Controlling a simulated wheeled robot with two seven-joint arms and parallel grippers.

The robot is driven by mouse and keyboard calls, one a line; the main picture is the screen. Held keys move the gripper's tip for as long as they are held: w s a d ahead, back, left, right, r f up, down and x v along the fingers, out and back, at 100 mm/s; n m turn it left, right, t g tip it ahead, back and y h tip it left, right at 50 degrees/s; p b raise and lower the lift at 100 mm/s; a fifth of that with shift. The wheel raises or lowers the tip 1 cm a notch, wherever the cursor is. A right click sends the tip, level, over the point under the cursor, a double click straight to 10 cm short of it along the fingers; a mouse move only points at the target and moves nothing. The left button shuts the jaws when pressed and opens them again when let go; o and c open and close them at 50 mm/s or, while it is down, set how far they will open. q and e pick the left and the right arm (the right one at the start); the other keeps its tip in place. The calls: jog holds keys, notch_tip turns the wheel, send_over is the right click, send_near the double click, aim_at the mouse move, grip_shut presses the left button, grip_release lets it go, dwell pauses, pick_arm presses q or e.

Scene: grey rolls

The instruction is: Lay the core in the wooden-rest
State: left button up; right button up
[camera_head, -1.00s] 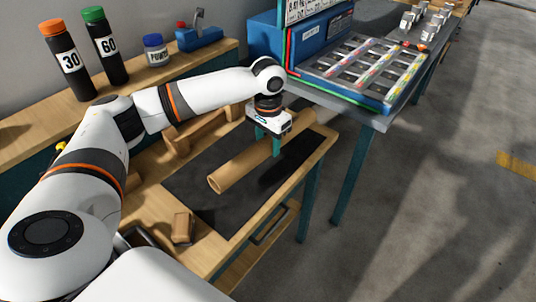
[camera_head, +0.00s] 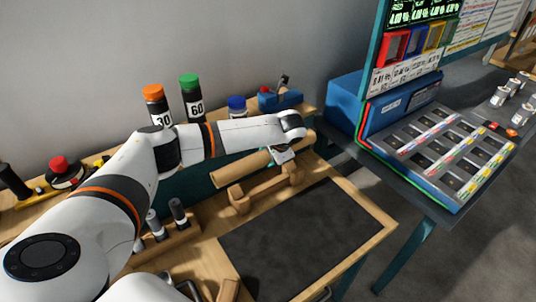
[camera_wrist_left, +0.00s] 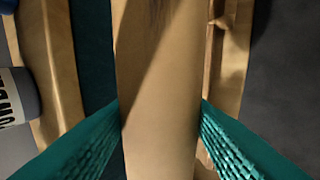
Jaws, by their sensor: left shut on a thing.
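The core, a tan cardboard tube (camera_head: 238,168), is held roughly level just behind the wooden-rest in the head view. My left gripper (camera_head: 282,156) is shut on it near its right part. In the left wrist view the core (camera_wrist_left: 158,80) runs down the middle, with the teal fingers (camera_wrist_left: 160,135) on both sides. The wooden-rest (camera_head: 265,190), with raised ends, stands at the back of the bench beside the dark mat. Part of the rest (camera_wrist_left: 232,60) shows right of the core in the left wrist view. The core appears above and behind it, not lying in it.
The dark mat (camera_head: 305,240) is bare. Bottles with orange (camera_head: 153,92) and green (camera_head: 190,82) caps and a blue-lidded jar (camera_head: 237,103) stand on the back shelf. A blue machine with a slotted tray (camera_head: 440,150) is at the right.

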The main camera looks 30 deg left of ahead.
pick_arm(q)
jog(key=shift+s+r, duration=0.1)
jog(key=shift+r+p, duration=0.1)
jog(key=shift+p, duration=0.3)
jog(key=shift+f, duration=0.25)
notch_tip(320, 180, down, 5)
jog(key=b, duration=0.2)
jog(key=shift+f+b, duration=0.2)
jog(key=shift+b, duration=0.1)
jog(key=shift+f+b, duration=0.55)
jog(key=shift+f, duration=0.85)
pick_arm(e)
jog(key=shift+s+d+f, duration=0.15)
jog(key=shift+s+f, duration=0.2)
jog(key=shift+f, duration=0.35)
jog(key=shift+s+d+f, duration=0.1)
jog(key=shift+s+f, duration=0.25)
jog(key=shift+f, duration=0.35)
jog(key=shift+a, duration=0.1)
pick_arm(q)
jog(key=o, duration=1.1)
